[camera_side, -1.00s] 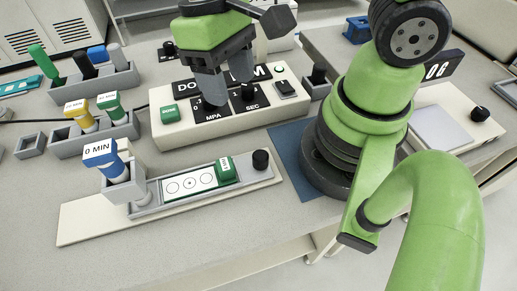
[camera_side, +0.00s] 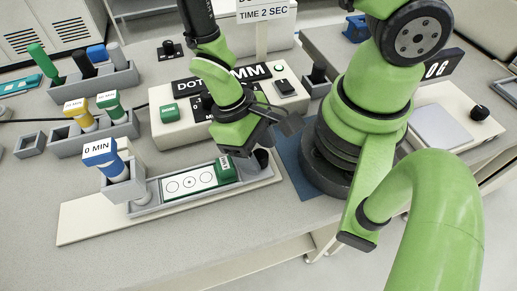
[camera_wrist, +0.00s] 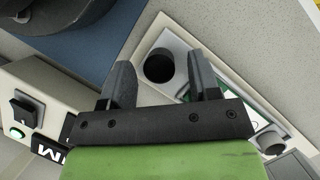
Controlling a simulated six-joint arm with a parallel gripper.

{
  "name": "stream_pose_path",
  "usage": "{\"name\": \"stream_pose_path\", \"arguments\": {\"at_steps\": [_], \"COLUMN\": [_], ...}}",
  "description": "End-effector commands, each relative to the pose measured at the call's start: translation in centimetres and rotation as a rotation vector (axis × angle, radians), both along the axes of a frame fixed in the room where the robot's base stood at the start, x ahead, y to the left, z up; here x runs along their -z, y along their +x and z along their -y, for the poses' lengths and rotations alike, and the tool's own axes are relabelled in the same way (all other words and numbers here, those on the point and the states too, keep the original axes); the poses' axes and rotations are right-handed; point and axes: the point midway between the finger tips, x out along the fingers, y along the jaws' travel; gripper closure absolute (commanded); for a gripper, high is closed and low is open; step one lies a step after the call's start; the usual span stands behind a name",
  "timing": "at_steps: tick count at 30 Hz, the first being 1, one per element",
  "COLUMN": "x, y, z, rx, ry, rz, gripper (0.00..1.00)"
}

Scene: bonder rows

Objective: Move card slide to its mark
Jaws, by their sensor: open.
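The card slide's grey rail (camera_side: 165,208) lies on a pale base plate at the front. A white card (camera_side: 188,182) with circles lies in it, beside a green block (camera_side: 225,170) towards its right end. A black round knob (camera_side: 262,156) stands at the right end, partly hidden by my gripper. My gripper (camera_side: 247,152) is open and points down over the rail's right end. In the wrist view the knob (camera_wrist: 159,67) shows between the spread fingers of my gripper (camera_wrist: 160,62); I cannot tell the height gap. I cannot make out the mark.
A blue-topped "0 MIN" bottle (camera_side: 100,153) stands in a grey holder at the rail's left end. A dot-dispensing control box (camera_side: 175,128) with a green button stands behind. A rack (camera_side: 93,137) holds yellow and green bottles. A blue mat (camera_side: 290,150) lies right of the rail.

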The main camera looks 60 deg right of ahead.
Motion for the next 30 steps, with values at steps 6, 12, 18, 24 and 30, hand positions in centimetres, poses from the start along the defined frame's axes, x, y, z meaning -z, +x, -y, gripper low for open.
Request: {"name": "stream_pose_path", "arguments": {"at_steps": [6, 12, 18, 24, 30], "x": [0.7, 0.7, 0.7, 0.7, 0.7], "y": [-0.3, -0.3, -0.3, -0.2, 1.8], "z": [0.1, 0.1, 0.1, -0.1, -2.0], "rx": [-0.002, -0.002, -0.002, -0.002, -0.005], "ry": [-0.003, -0.002, -0.002, -0.001, 0.003], "rz": [0.0, 0.0, 0.001, 0.002, 0.006], "gripper": [0.44, 0.44, 0.85, 1.0, 1.0]}}
